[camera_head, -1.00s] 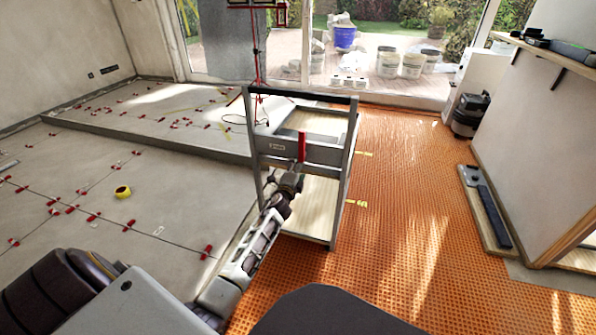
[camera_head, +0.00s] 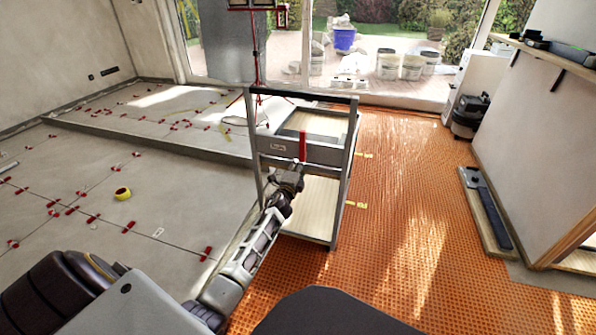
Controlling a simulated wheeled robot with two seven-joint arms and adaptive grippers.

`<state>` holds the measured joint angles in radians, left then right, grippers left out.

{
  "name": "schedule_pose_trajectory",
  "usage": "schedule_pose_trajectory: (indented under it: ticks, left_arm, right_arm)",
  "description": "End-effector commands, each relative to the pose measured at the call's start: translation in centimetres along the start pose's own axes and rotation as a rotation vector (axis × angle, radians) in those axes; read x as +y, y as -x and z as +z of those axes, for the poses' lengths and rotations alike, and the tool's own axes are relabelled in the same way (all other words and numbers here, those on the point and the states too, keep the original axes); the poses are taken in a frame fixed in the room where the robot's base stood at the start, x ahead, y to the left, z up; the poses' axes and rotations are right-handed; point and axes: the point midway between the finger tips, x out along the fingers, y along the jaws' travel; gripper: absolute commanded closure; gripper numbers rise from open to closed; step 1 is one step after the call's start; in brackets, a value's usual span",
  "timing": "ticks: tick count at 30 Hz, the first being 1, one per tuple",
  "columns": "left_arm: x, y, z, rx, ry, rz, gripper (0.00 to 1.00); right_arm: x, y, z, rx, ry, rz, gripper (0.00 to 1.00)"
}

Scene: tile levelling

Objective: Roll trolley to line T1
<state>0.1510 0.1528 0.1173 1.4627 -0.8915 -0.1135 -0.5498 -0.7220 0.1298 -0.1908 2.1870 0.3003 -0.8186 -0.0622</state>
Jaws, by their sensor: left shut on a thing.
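The trolley (camera_head: 345,180) is a grey metal frame with a dark top bar, an upper tray and a pale lower shelf. It stands upright on the orange mat in the middle of the camera_head view. My left gripper (camera_head: 299,163) is shut at the red upright grip (camera_head: 303,145) on the trolley's near side; the finger contact is too small to make out. Two short yellow floor marks, a farther one (camera_head: 363,155) and a nearer one (camera_head: 357,204), lie just right of the trolley. Their lettering is unreadable, so I cannot tell which is T1. My right gripper is out of view.
The orange mat (camera_head: 410,200) is clear to the right and ahead. A raised slab edge (camera_head: 150,141) and grey tiles with red clips lie left.

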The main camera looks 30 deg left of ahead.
Motion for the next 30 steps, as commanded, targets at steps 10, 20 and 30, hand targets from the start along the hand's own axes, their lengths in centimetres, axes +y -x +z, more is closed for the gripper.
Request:
schedule_pose_trajectory:
  ticks: [10, 20, 30]
  left_arm:
    - [0.2, 0.0, 0.0, 0.0, 0.0, 0.003, 1.0]
    - [-0.1, 0.1, 0.0, -0.001, 0.0, 0.003, 1.0]
    - [-1.2, 0.0, 0.0, -0.001, 0.0, -0.001, 1.0]
  right_arm:
    - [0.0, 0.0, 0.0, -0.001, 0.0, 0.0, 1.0]
    - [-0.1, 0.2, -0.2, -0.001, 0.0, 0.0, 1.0]
    - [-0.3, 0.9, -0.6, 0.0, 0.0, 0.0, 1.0]
